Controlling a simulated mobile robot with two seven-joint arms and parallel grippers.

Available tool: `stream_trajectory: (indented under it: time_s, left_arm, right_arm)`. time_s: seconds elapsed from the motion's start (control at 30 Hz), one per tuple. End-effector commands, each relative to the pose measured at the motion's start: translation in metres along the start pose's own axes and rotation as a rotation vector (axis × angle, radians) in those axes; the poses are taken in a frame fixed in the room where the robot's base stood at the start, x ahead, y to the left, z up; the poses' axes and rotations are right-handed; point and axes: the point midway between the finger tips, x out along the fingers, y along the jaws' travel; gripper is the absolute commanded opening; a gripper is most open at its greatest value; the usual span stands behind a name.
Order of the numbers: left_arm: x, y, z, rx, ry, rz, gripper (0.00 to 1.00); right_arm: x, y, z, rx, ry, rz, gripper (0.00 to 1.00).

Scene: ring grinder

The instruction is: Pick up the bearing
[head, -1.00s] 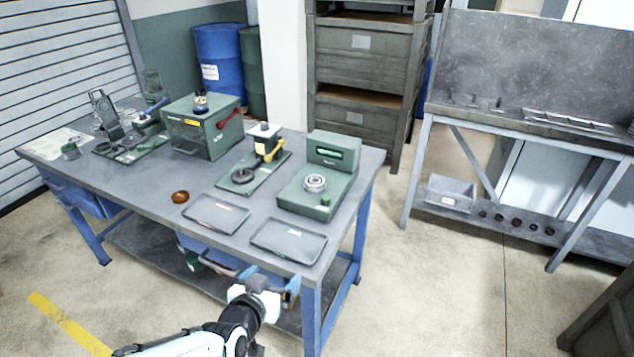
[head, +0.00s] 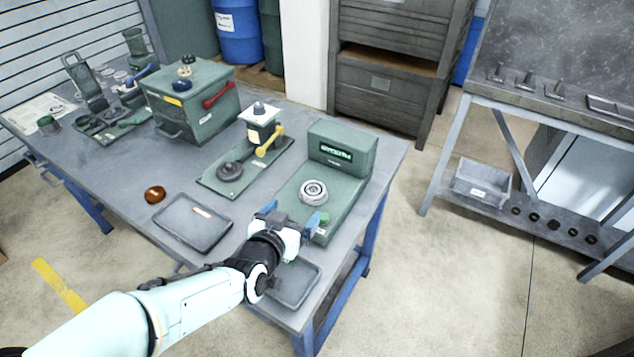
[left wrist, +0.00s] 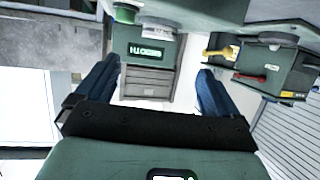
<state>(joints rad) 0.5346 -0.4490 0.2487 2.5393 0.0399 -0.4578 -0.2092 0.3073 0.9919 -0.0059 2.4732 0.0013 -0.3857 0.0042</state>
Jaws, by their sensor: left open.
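The bearing (head: 313,192) is a silver ring lying flat on top of the green device with a lit display (head: 343,153). My right gripper is in neither view.
A press with a yellow lever (head: 268,140) stands left of the device. A green knob (head: 323,218) sits close to the gripper.

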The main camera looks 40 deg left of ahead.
Motion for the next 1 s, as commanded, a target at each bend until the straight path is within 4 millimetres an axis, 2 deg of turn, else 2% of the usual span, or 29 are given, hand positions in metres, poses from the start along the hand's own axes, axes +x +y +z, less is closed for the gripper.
stream_trajectory:
  time_s: [0.1,0.3,0.67,0.9,1.0]
  left_arm:
    - [0.018,0.000,-0.001,-0.003,-0.005,0.000,0.95]
    - [0.053,0.000,0.001,-0.002,-0.004,0.001,0.95]
    - [0.081,0.001,0.000,-0.002,-0.001,0.000,0.95]
    - [0.113,0.002,0.000,-0.003,-0.001,0.000,0.95]
    - [0.121,0.002,0.000,-0.002,0.000,0.000,0.95]
  right_arm:
    - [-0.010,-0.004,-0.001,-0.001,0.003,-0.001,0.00]
    - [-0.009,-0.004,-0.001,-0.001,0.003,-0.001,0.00]
    - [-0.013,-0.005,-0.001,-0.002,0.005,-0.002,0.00]
    - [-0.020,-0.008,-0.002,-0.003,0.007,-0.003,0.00]
    - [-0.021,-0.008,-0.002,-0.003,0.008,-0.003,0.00]
